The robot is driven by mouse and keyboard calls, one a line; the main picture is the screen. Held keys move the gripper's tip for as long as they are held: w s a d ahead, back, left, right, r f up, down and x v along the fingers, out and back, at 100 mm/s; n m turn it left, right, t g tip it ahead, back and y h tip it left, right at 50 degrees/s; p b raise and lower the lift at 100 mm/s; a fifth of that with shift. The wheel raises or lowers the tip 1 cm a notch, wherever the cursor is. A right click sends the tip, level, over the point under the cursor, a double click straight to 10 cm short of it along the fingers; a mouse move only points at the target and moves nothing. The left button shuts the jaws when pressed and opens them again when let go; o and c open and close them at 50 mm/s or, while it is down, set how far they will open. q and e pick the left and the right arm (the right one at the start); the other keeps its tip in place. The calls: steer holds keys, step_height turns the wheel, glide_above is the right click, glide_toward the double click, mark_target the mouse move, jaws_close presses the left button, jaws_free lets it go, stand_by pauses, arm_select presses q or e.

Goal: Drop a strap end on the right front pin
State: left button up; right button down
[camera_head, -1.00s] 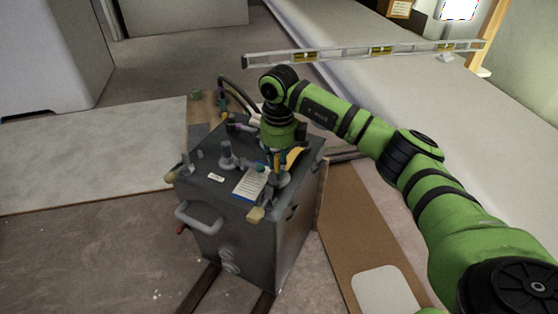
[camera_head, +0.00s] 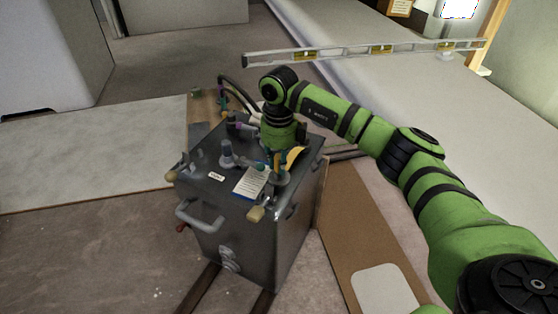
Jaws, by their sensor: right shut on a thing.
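A dark grey box (camera_head: 262,242) with a handle on its front stands on the floor at the middle. Its top carries several fittings, including an upright grey post (camera_head: 227,155) and a white label (camera_head: 250,181). My right gripper (camera_head: 278,174) points down over the top's right part, low and close to the surface. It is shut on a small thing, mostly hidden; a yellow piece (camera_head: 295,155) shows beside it. I cannot tell whether this is the strap end. The right front pin is not clearly distinguishable near the gripper. My left gripper is not in view.
A brown board (camera_head: 360,235) lies to the right. Floor at the front left is clear.

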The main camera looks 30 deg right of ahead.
steer(key=shift+f, duration=0.2)
steer(key=shift+f+b, duration=0.35)
steer(key=shift+f, duration=0.15)
stand_by(0.4)
steer(key=shift+f, duration=0.1)
steer(key=shift+f, duration=0.45)
steer(key=shift+c, duration=2.2)
jaws_free()
